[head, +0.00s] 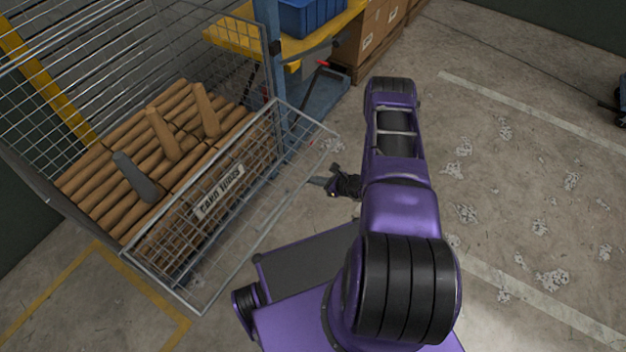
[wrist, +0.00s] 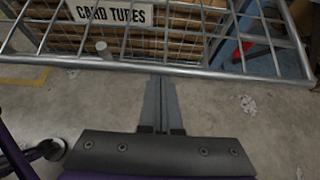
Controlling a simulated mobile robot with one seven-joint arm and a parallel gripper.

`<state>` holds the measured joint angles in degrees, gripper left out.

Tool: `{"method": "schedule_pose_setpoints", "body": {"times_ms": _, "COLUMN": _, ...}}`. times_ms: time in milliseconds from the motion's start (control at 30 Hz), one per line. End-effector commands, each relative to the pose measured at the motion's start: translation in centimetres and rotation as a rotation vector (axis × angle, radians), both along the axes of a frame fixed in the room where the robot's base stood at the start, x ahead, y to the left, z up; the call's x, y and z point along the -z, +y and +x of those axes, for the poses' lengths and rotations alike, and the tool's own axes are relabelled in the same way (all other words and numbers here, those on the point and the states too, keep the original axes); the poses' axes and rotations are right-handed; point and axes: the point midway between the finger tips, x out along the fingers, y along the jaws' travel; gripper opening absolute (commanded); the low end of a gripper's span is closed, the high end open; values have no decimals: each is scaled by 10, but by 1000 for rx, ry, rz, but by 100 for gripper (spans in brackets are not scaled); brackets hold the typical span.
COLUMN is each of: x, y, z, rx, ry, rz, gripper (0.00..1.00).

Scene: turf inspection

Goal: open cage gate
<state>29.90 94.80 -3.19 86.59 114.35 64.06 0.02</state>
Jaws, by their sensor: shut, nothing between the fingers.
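The cage gate (head: 292,125) is a grey wire-mesh panel in a tubular frame on the front of the cage (head: 208,55). Floor shows through its outer part, beyond the stacked tubes; I cannot tell its exact angle. A "CARD TUBES" sign (head: 218,192) is at the front of the stack. In the wrist view, the gate's rail (wrist: 205,74) crosses the picture, and the sign (wrist: 112,13) shows above it. My gripper (head: 318,181) is shut and empty, to the right of the gate's outer rail. In the wrist view its fingertips (wrist: 162,80) lie just below the rail; contact is unclear.
A blue post (head: 268,30) and a yellow bench (head: 232,38) with a blue bin (head: 308,14) stand behind. Brown boxes (head: 368,38) are beyond. Open concrete floor (head: 520,180) lies to the right.

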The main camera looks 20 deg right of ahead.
Motion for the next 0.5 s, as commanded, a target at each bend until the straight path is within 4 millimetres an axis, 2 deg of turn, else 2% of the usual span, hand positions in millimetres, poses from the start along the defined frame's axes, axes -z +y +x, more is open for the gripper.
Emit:
{"method": "schedule_pose_setpoints", "body": {"times_ms": 33, "x": -12, "y": -1, "z": 1, "rx": 0, "ry": 8, "rz": -8, "gripper": 0}}
{"method": "schedule_pose_setpoints", "body": {"times_ms": 500, "x": -99, "y": 1, "z": 3, "rx": 0, "ry": 175, "rz": -130, "gripper": 0}}
